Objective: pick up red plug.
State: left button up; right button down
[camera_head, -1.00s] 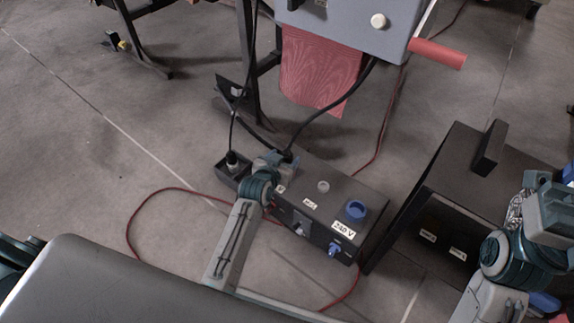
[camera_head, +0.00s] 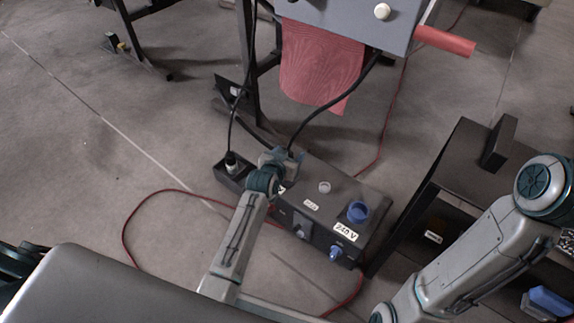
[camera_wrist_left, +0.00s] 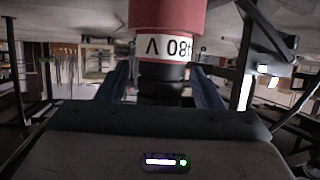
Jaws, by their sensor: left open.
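The red plug (camera_wrist_left: 168,14) shows at the top middle of the left wrist view. It carries a white label reading 480 V, upside down, with a black ribbed part (camera_wrist_left: 160,80) below it. My left gripper (camera_wrist_left: 162,78) is open, with one blue finger on each side of the black part; I cannot tell whether they touch it. In the head view my left gripper (camera_head: 284,157) is at the far left corner of the black box (camera_head: 318,190). The red plug cannot be made out there. My right gripper is out of view.
The black box has a blue socket (camera_head: 357,212) and a 240 V label. A black socket block (camera_head: 234,174) stands to its left. A red cable (camera_head: 125,235) loops on the floor. A dark cabinet (camera_head: 460,150) stands at right, beside my right arm.

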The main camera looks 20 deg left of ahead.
pick_arm(q)
jog(key=c, duration=1.2)
jog(key=shift+o, duration=0.2)
jog(key=shift+r, duration=0.15)
